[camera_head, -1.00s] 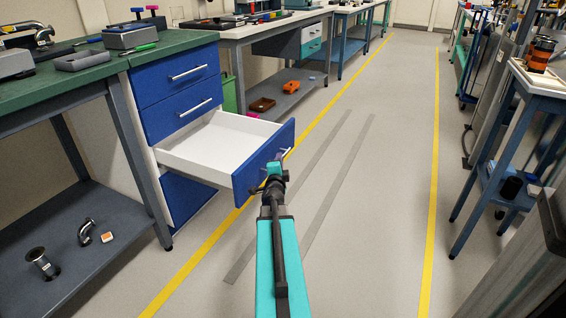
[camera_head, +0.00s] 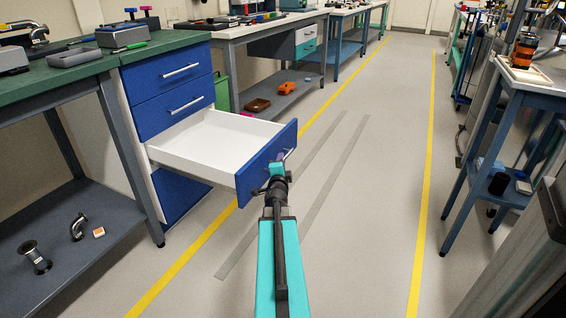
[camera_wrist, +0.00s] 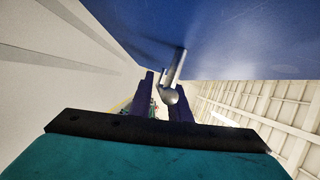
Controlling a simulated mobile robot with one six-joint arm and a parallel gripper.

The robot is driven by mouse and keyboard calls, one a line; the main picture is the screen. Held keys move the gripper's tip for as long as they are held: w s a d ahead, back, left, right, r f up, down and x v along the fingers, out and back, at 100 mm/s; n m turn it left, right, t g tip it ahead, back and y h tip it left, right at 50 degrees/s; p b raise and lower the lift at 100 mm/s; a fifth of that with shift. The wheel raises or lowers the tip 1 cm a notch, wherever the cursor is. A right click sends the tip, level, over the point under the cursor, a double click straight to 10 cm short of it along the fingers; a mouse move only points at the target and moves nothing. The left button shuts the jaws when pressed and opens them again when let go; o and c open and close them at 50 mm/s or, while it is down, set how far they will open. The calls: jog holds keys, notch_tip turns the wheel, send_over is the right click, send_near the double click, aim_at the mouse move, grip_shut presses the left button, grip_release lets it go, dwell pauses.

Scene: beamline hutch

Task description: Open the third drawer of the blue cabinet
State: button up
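The blue cabinet (camera_head: 164,103) stands under the green bench at left, with blue drawer fronts and silver bar handles. Its third drawer (camera_head: 215,137) is pulled far out, and its white, empty inside shows. The top two drawers and the one below are closed. My gripper (camera_head: 277,171) is at the third drawer's front. In the wrist view my gripper (camera_wrist: 162,104) has its two dark fingers around the end of the third drawer's handle (camera_wrist: 174,74), below the blue front (camera_wrist: 220,35). The finger contact is partly hidden; the drawer moves with the gripper.
Open floor (camera_head: 345,220) lies to the right, between yellow lines. The green bench (camera_head: 50,85) is at left, with loose metal parts on its lower shelf (camera_head: 70,225). A blue-legged stand (camera_head: 500,130) is at right.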

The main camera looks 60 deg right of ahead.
jog(key=shift+o, duration=0.9)
jog(key=shift+s+d, duration=0.1)
jog(key=shift+d, duration=0.05)
jog(key=shift+s+r, duration=0.1)
jog(key=p+v, duration=0.6)
jog(key=shift+r+p, duration=0.1)
jog(key=shift+p, duration=0.2)
jog(key=shift+s+a+p, duration=0.15)
jog(key=shift+a+p, duration=0.15)
jog(key=shift+p, duration=0.9)
jog(key=shift+s+a+p, duration=0.1)
jog(key=shift+a+p, duration=0.1)
jog(key=shift+p, duration=0.4)
